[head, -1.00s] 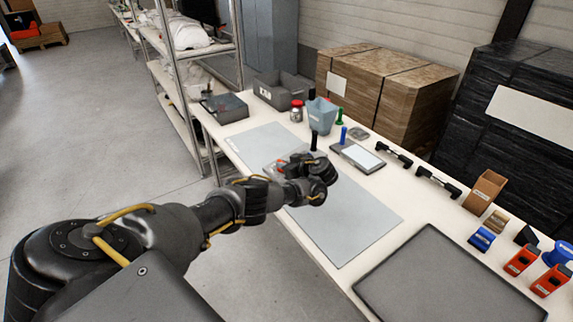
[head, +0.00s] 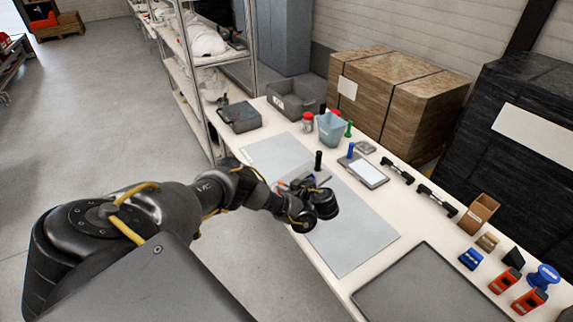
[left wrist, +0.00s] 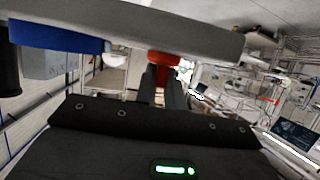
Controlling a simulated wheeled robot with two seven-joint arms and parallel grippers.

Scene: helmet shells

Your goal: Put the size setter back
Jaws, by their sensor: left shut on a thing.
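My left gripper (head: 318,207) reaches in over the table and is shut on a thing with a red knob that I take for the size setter. In the left wrist view the fingers (left wrist: 168,88) close at the red knob (left wrist: 164,58) under a grey plate (left wrist: 190,32) that fills the top. A blue block (left wrist: 55,36) sits under this plate at the left. In the head view a grey plate (head: 322,178) with a black post (head: 318,160) shows behind the gripper. The wrist hides much of it. My right gripper is out of view.
Light grey mats (head: 355,240) lie below the arm. A grey tablet-like tray (head: 366,172), a blue-grey bin (head: 331,130) and a blue post (head: 350,150) stand behind. A large dark tray (head: 430,292) and several small blue and red items lie at the right.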

